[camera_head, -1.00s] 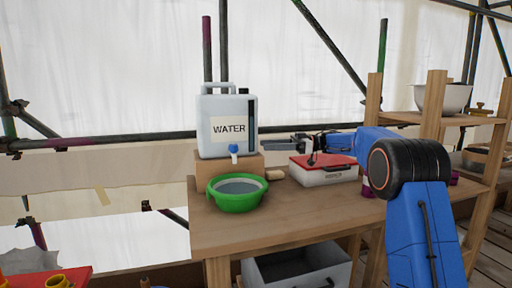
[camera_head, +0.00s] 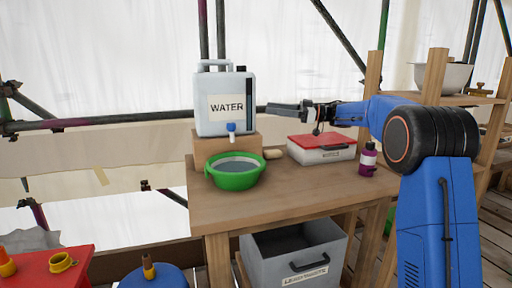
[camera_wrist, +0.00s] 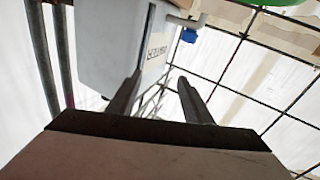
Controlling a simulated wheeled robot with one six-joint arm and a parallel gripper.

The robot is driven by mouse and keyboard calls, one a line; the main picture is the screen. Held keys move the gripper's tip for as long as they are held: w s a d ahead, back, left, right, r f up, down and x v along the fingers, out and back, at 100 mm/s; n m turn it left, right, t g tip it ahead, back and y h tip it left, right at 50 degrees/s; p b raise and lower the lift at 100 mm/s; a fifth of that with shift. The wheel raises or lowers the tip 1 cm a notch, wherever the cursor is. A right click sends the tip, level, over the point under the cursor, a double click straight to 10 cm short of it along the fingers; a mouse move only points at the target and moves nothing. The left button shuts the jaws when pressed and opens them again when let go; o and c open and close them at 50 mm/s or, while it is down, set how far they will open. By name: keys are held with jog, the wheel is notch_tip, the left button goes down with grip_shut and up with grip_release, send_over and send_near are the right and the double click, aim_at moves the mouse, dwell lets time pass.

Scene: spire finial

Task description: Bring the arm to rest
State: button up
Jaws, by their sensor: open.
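My blue arm reaches in from the right in the head view. My gripper (camera_head: 290,110) is held level above the table, just right of the water container (camera_head: 226,104), and apart from the table top. In the wrist view, my gripper (camera_wrist: 155,90) shows two dark fingers spread apart with nothing between them. The white water container also shows there (camera_wrist: 125,40), tilted in the picture, with its blue tap (camera_wrist: 189,35). The container stands upright on a wooden block (camera_head: 228,146).
A green bowl of water (camera_head: 234,181) stands on the wooden table (camera_head: 290,200). A white box with a red lid (camera_head: 320,148), a purple bottle (camera_head: 368,160) and a small tan bar (camera_head: 274,154) are behind. A grey bin (camera_head: 295,262) sits below. Scaffold poles run behind.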

jog(key=s+d+r+m+t+h, duration=0.2)
jog(key=d+r+m+t+h, duration=0.5)
jog(key=r+t, duration=0.5)
jog(key=s+d+f+m+t+h, duration=0.1)
jog(key=s+d+f+m+h, duration=1.2)
jog(key=s, duration=0.5)
jog(key=s+f+n+g, duration=0.1)
jog(key=s+f+g, duration=0.4)
jog(key=s+f, duration=1)
jog(key=s+f+g+y, duration=0.1)
jog(key=s+f+g, duration=0.4)
jog(key=s+f, duration=0.9)
jog(key=s, duration=0.7)
jog(key=shift+a+f+n, duration=0.25)
jog(key=shift+f+n, duration=0.15)
jog(key=shift+c, duration=0.4)
